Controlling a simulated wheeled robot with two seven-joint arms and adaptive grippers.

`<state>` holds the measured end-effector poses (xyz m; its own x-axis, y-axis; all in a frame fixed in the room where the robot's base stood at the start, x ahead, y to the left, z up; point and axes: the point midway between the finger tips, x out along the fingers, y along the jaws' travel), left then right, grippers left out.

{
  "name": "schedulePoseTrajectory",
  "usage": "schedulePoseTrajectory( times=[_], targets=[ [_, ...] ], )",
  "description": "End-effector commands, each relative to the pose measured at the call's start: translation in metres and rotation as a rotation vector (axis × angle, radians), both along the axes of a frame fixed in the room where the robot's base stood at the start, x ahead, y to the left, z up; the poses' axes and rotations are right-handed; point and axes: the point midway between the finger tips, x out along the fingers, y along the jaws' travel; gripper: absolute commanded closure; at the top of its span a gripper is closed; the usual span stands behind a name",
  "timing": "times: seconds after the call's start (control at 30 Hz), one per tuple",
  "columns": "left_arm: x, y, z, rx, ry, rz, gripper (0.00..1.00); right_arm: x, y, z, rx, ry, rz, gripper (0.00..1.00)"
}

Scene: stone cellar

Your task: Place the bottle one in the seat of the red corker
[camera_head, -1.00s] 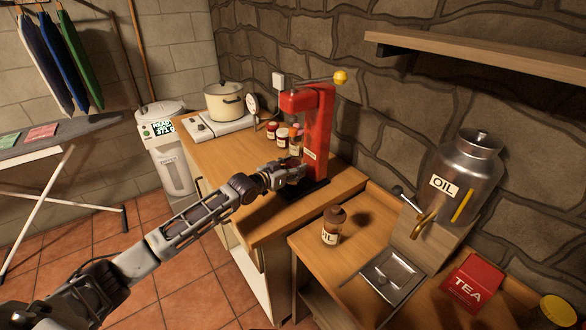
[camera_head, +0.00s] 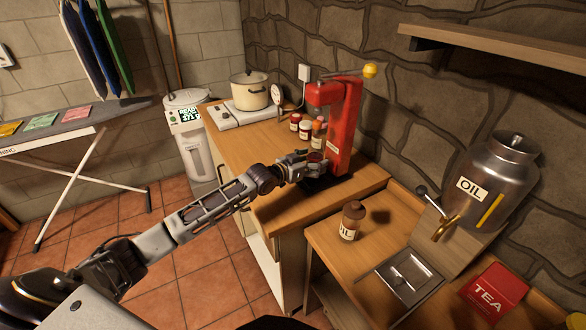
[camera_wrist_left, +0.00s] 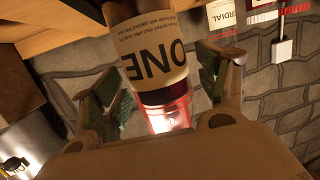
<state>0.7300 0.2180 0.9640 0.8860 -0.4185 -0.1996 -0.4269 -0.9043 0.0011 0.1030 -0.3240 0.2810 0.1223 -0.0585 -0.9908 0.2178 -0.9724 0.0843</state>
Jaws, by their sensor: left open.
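The red corker (camera_head: 343,128) stands on the wooden counter, its lever with a yellow knob raised. My left gripper (camera_head: 305,165) is at the front of the corker, low over its dark base. In the left wrist view the bottle one (camera_wrist_left: 158,45), with a cream label reading ONE upside down, is between the spread fingers of my left gripper (camera_wrist_left: 165,88). Gaps show between the fingers and the bottle. A bright red part lies just beyond the bottle's dark end. The fingers hide most of the seat in the head view, so I cannot tell exactly how the bottle rests. My right gripper is out of view.
Several small jars (camera_head: 306,128) stand behind the gripper, and a cream pot (camera_head: 249,92) on a hob farther back. A brown bottle (camera_head: 351,221) stands on the lower counter near a metal tray (camera_head: 400,275), the oil can (camera_head: 497,180) and a red tea box (camera_head: 493,290).

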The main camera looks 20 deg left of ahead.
Motion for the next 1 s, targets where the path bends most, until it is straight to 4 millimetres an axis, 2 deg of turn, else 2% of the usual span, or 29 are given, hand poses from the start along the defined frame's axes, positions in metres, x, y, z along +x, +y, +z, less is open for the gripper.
schedulePoseTrajectory(
  times=[1.0],
  targets=[
    [-0.073, 0.034, 0.016, 0.002, 0.0, -0.001, 0.26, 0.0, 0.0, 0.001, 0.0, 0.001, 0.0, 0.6]
  ],
)
